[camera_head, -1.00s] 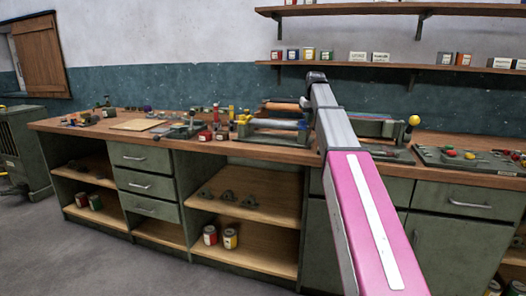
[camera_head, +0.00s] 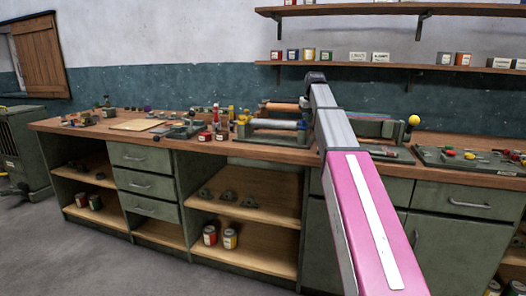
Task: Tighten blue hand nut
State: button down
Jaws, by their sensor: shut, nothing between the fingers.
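I cannot make out a blue hand nut for certain in the head view; the parts on the bench are small. A green fixture with a grey roller (camera_head: 272,124) and an orange-brown roller (camera_head: 281,107) stands on the wooden workbench (camera_head: 240,150), left of my arm. My pink and grey arm (camera_head: 362,215) reaches up and away over the bench to a dark joint. It covers part of the bench behind it. My gripper does not show; it may be hidden behind the arm.
A green panel (camera_head: 470,160) with coloured knobs lies at the right. A yellow ball-topped lever (camera_head: 413,120) stands right of my arm. Red cans and small tools crowd the bench left of the rollers. A flat board (camera_head: 137,125) lies farther left. Shelves (camera_head: 390,65) hang above; the floor at left is clear.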

jog(key=shift+s+a+f, duration=0.35)
jog(key=shift+f, duration=0.1)
jog(key=shift+s+a, duration=0.1)
jog(key=shift+a, duration=0.95)
jog(key=shift+a+r, duration=0.1)
jog(key=shift+s, duration=0.2)
jog(key=shift+r, duration=0.1)
notch_tip(320, 180, up, 6)
dwell(0.5)
